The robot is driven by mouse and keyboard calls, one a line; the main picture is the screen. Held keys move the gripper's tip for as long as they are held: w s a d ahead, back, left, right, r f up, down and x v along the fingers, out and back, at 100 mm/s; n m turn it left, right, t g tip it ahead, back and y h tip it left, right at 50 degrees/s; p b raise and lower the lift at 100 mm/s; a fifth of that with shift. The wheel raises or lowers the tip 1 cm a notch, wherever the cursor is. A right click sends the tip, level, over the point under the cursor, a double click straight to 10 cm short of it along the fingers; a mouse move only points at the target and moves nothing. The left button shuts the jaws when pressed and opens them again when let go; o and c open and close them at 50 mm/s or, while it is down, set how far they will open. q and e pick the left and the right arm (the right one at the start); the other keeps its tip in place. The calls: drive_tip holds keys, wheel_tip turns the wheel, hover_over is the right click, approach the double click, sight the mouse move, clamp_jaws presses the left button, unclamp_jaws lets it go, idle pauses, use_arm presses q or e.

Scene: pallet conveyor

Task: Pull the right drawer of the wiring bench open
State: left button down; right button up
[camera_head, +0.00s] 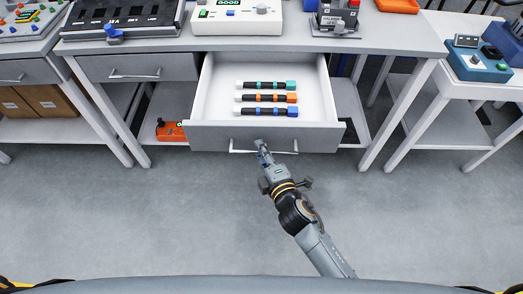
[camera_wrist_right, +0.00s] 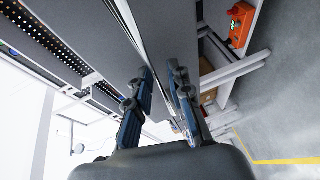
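The right drawer (camera_head: 205,137) of the wiring bench (camera_head: 408,45) stands pulled out in the head view, showing its white inside. It holds three tools with teal, orange and blue ends (camera_head: 266,97) lying side by side. My right gripper (camera_head: 262,152) is at the middle of the drawer's bar handle (camera_head: 240,151). In the right wrist view, the two fingers of my right gripper (camera_wrist_right: 161,72) stand on either side of the handle bar, closed around it. The exact finger contact is partly hidden. My left gripper is not in view.
The bench's left drawer (camera_head: 135,68) is closed. Devices, including a white box (camera_head: 237,20), stand on the benchtop. An orange item (camera_head: 170,131) lies on the lower shelf. A side table (camera_head: 470,90) stands at right. The grey floor (camera_head: 150,220) before the bench is clear.

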drive_tip(key=shift+o, duration=0.6)
drive_tip(key=v, duration=1.2)
drive_tip(key=s+d+f+m+g+h, duration=0.1)
drive_tip(key=s+d+f+m+g, duration=0.2)
drive_tip(key=f, duration=0.7)
drive_tip(key=s+d+f+m+g+h, duration=0.2)
drive_tip(key=s+d+f+m, duration=0.15)
drive_tip(key=f, duration=0.75)
drive_tip(key=s+d+f+m+g+h, duration=0.1)
drive_tip(key=s+d+f+m+g, duration=0.2)
drive_tip(key=f, duration=0.7)
drive_tip(key=s+d+f+m+g+h, duration=0.1)
drive_tip(key=s+d+f+m+g, duration=0.2)
drive_tip(key=s, duration=0.7)
drive_tip(key=s+d+f+m+g+h, duration=0.1)
drive_tip(key=s+d+f+m+g, duration=0.1)
drive_tip(key=s+d+f+m, duration=0.4)
drive_tip(key=s+d+f, duration=0.1)
drive_tip(key=s+f, duration=0.4)
drive_tip(key=shift+s+f+m+g, duration=0.35)
drive_tip(key=shift+g, duration=0.05)
